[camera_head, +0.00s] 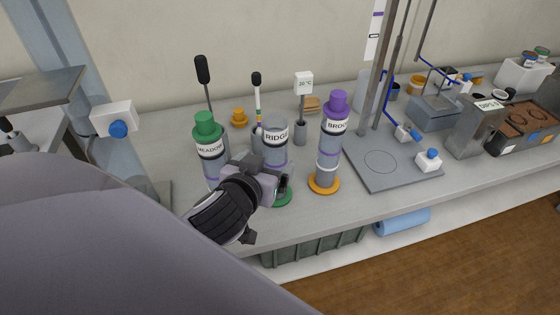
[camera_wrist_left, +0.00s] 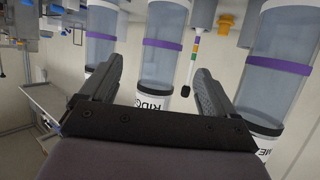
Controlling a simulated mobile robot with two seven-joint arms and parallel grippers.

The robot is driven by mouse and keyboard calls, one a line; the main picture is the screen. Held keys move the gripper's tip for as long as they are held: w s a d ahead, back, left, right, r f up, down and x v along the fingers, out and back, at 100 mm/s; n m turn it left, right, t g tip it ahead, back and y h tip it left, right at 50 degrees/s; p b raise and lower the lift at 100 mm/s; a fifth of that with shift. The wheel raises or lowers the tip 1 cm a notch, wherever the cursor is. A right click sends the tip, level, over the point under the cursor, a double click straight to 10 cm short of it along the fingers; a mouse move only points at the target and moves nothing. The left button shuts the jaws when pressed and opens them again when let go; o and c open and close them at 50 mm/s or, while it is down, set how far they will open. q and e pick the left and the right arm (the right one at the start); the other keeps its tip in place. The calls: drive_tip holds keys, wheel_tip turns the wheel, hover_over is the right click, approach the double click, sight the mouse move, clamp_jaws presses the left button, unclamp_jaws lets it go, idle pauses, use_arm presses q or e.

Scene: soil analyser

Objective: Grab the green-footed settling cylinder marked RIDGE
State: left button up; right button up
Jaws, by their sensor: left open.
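The RIDGE settling cylinder (camera_head: 276,133) stands upright on the bench, open-topped, with a white label and a green foot (camera_head: 283,197). It also shows upside down in the left wrist view (camera_wrist_left: 160,65), with a purple band. My left gripper (camera_head: 270,180) is in front of its lower half and hides part of it. In the left wrist view the open fingers (camera_wrist_left: 160,75) lie one on each side of the cylinder's image; I cannot tell whether it is between them or just beyond. My right gripper is not in view.
The green-capped MEADOW cylinder (camera_head: 208,145) stands close on the left. A purple-capped cylinder (camera_head: 331,140) with an orange foot stands on the right. Behind are a thermometer-like stand (camera_head: 303,85) and a black-topped brush (camera_head: 257,80). A grey stand plate (camera_head: 395,165) lies further right.

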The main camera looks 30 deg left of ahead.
sight(271, 157)
use_arm(q)
drive_tip(key=shift+w+a, duration=0.1)
drive_tip(key=shift+w, duration=0.35)
drive_tip(key=shift+w+a+f, duration=0.2)
drive_tip(key=shift+w+f, duration=0.05)
drive_tip(key=shift+w, duration=0.2)
drive_tip(key=shift+p+x, duration=0.4)
drive_tip(key=shift+x, duration=1.95)
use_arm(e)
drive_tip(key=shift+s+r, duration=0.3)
